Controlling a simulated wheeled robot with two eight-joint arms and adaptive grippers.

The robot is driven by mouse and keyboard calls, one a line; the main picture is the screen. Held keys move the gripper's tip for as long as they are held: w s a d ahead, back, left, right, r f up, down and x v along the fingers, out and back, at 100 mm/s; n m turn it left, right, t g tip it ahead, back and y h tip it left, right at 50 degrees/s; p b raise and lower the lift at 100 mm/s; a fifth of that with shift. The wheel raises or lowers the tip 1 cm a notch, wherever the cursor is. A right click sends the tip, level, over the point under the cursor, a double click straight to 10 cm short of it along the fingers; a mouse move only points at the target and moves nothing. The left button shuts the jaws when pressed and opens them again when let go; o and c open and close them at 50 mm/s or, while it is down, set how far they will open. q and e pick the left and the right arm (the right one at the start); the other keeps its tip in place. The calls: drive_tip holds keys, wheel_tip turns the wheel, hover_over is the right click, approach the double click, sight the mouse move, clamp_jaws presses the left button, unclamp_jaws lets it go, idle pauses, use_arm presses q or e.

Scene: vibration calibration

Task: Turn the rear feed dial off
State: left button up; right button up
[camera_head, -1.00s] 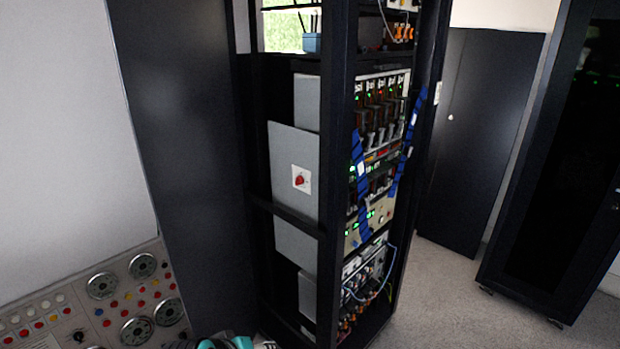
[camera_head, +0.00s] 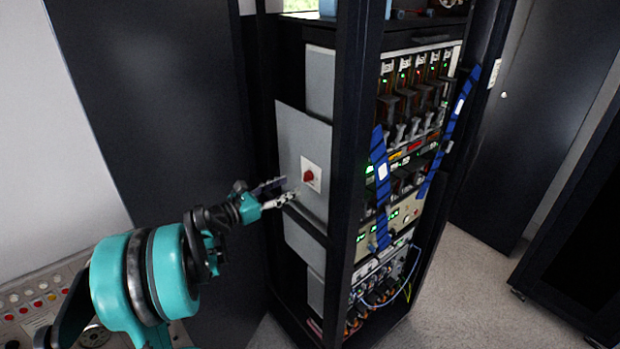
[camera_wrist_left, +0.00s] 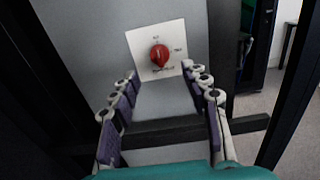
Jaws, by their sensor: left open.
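The feed dial is a red knob (camera_head: 308,176) on a square white plate (camera_head: 312,167), fixed to a grey panel (camera_head: 290,130) on the side of the black rack. In the left wrist view the red knob (camera_wrist_left: 159,54) sits on its white plate (camera_wrist_left: 168,40), beyond the fingertips and a little above the middle; the small lettering around it is too blurred to read. My left gripper (camera_head: 284,190) is open and empty, just left of and slightly below the knob in the head view, apart from it. Its two fingers also frame the grey panel in the left wrist view (camera_wrist_left: 161,82). My right gripper is out of view.
A black rack post (camera_head: 355,120) stands right of the panel, and a horizontal bar (camera_wrist_left: 170,131) crosses below the knob. Blue straps (camera_head: 380,180) hang on the rack front. A console (camera_head: 30,300) stands at the lower left. A dark door panel (camera_head: 140,100) is behind my left arm.

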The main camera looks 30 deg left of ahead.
sight(304, 179)
use_arm(q)
drive_tip(key=b+x, duration=0.1)
drive_tip(key=x, duration=0.5)
clamp_jaws()
